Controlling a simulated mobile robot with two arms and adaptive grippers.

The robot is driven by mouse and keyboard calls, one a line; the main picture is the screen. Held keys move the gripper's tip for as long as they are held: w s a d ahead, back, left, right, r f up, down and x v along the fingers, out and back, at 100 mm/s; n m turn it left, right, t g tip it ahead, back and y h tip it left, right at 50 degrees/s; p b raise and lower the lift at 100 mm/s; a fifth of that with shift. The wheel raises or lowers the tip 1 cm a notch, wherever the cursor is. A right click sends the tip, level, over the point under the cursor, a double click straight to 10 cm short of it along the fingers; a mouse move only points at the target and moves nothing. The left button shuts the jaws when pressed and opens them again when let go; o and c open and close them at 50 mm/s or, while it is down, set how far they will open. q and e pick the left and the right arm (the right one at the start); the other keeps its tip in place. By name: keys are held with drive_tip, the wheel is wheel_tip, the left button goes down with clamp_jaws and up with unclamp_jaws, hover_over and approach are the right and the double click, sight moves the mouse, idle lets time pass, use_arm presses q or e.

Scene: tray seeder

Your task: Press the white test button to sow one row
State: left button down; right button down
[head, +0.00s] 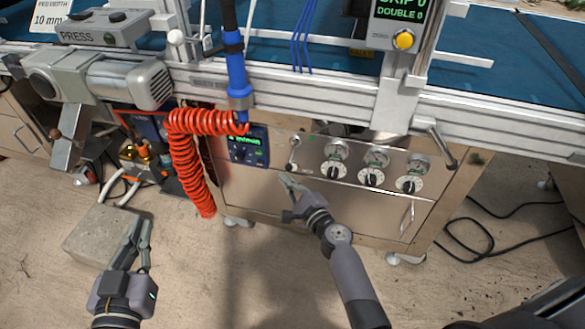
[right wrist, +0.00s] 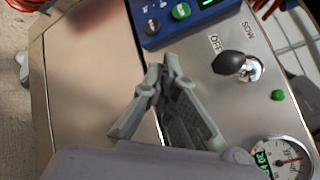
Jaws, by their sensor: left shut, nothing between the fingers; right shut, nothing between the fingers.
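The blue control box (head: 249,156) with a lit green display sits at the left of the steel front panel (head: 300,190). I cannot tell whether that is the white test button. My right gripper (head: 287,182) is shut and empty in front of the panel, below and right of the box. In the right wrist view its fingertips (right wrist: 163,68) point toward the box. My left gripper (head: 141,222) is shut and empty, low at the left.
A black-knobbed lever (right wrist: 229,63) marked SOW and OFF stands right of the box, near a green lamp (right wrist: 278,95) and several dials (head: 371,177). A red coiled hose (head: 186,160) hangs left of the box. A grey block (head: 98,236) lies on the floor.

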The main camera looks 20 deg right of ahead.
use_arm(q)
drive_tip(key=shift+w+r, duration=0.15)
drive_tip(key=shift+r, duration=0.2)
use_arm(e)
drive_tip(key=s+a, duration=0.2)
drive_tip(key=s, duration=0.1)
use_arm(q)
drive_tip(key=shift+f, duration=0.1)
idle(0.4)
